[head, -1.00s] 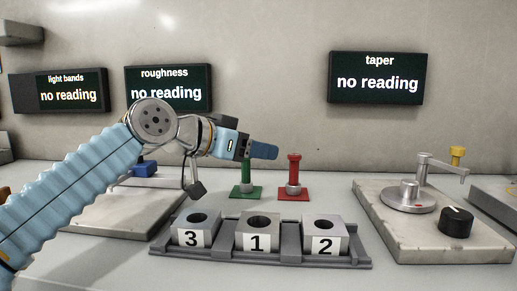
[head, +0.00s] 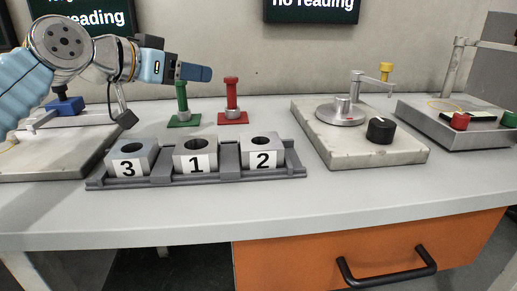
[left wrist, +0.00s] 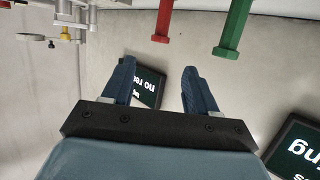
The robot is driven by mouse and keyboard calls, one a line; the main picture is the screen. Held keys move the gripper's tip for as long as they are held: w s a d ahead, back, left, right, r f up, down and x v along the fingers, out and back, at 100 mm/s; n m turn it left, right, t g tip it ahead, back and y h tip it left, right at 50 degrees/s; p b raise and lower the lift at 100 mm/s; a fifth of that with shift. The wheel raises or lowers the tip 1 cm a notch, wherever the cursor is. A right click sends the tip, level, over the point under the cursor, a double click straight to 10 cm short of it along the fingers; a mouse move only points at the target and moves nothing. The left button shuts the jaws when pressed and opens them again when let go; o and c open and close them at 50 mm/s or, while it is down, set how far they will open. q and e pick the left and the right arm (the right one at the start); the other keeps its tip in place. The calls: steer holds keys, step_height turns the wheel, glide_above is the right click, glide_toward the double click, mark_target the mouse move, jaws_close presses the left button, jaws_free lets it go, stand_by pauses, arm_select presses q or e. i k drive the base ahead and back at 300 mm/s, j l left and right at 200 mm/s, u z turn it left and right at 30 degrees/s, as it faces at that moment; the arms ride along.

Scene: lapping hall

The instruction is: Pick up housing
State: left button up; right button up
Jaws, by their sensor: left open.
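Three grey block housings with round bores sit in a grey rack (head: 215,178). From left to right they are housing 3 (head: 132,155), housing 1 (head: 195,154) and housing 2 (head: 262,150). The task does not say which one. My left gripper (head: 200,73) is above and behind the rack, pointing right, near the tops of the green and red posts. In the left wrist view its two blue fingers (left wrist: 154,85) are apart with nothing between them. My right gripper is in neither view.
A green post (head: 182,104) and a red post (head: 231,102) stand behind the rack. A stone plate with a turntable (head: 341,112) and black knob (head: 381,130) is on the right. An orange drawer (head: 370,250) is below the worktop. The front worktop strip is clear.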

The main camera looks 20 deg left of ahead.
mark_target(262, 150)
steer(key=k, duration=1.5)
